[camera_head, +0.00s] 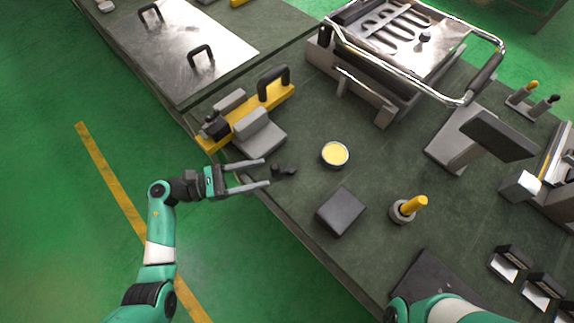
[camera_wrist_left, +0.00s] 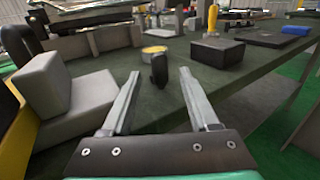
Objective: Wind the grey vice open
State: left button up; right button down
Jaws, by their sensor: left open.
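The grey vice (camera_head: 258,135) stands at the near left edge of the dark bench, beside a yellow bar. Its grey blocks show large at the left of the left wrist view (camera_wrist_left: 86,100). A small black handle-like piece (camera_head: 286,170) lies to the right of the vice; I cannot tell how it joins the vice. My left gripper (camera_head: 266,173) is open and empty, with its fingertips just short of this black piece. In the left wrist view the piece (camera_wrist_left: 160,70) stands upright between and beyond the fingertips. My right gripper is out of view.
A yellow-topped round tin (camera_head: 335,154), a dark block (camera_head: 341,211) and a yellow-handled tool in a round holder (camera_head: 404,211) stand to the right. A yellow fixture with a black handle (camera_head: 274,91) stands behind the vice. Bare bench lies around the tin.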

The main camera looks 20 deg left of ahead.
aim_at(287, 172)
pick_arm(q)
jog(key=b+x, duration=0.1)
jog(key=x, duration=0.7)
jog(key=shift+w+d, duration=0.1)
jog(key=shift+w, duration=0.05)
grip_shut()
